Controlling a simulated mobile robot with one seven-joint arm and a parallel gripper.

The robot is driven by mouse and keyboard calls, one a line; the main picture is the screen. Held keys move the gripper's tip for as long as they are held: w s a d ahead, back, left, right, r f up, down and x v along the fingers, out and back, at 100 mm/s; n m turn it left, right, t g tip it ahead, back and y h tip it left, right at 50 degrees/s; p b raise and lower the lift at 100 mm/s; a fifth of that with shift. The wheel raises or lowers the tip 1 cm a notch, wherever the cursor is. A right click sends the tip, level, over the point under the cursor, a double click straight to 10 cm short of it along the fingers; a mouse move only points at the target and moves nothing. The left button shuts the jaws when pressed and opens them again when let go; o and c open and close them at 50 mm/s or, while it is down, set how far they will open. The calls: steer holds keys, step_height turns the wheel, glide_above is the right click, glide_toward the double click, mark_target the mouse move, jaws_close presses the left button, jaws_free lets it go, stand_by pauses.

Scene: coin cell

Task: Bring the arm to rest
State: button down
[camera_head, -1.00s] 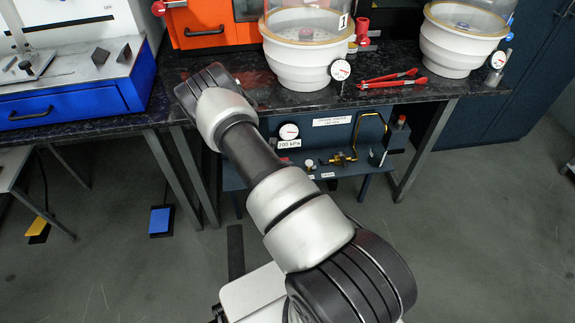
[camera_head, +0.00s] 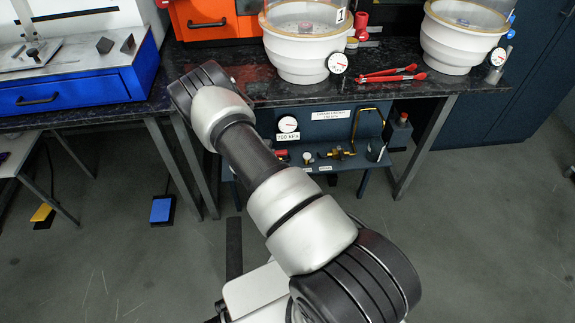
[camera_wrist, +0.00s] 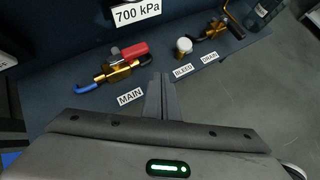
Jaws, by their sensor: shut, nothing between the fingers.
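My arm reaches up and left across the head view, its elbow in front of the dark worktop's edge. My gripper is hidden in the head view. In the wrist view my gripper (camera_wrist: 161,82) shows as two thin dark fingers pressed together with nothing between them. They point at the blue-grey panel (camera_wrist: 70,45), beside the MAIN label (camera_wrist: 130,97). I cannot tell the exact gap to the panel.
The wrist view shows a red-and-blue-handled brass valve (camera_wrist: 115,68), a white-capped bleed knob (camera_wrist: 184,45) and a drain valve (camera_wrist: 212,30). Above are the dark worktop (camera_head: 270,92), white vessels (camera_head: 300,60), red tongs (camera_head: 390,77) and a blue drawer (camera_head: 70,88). Open floor (camera_head: 480,230) lies right.

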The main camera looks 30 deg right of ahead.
steer(key=s+a+r+p, duration=0.2)
steer(key=s+a+r, duration=0.1)
steer(key=s+r, duration=0.4)
steer(key=s+d+r+m+g+h, duration=0.15)
steer(key=r+m, duration=0.45)
steer(key=r, duration=0.7)
steer(key=d+r+m+g, duration=0.15)
steer(key=r+m, duration=0.45)
steer(key=r, duration=0.7)
steer(key=s+a+r+m+y, duration=0.3)
steer(key=s+a+r+m, duration=0.1)
steer(key=s+r+m, duration=0.55)
steer(key=s+a+r+m+t+y, duration=0.3)
steer(key=s+a+r+y, duration=0.3)
steer(key=s+a+r, duration=0.5)
step_height(320, 180, up, 18)
steer(key=a+p, duration=0.2)
steer(key=p, duration=1.8)
steer(key=shift+w+r, duration=0.25)
steer(key=shift+w, duration=0.15)
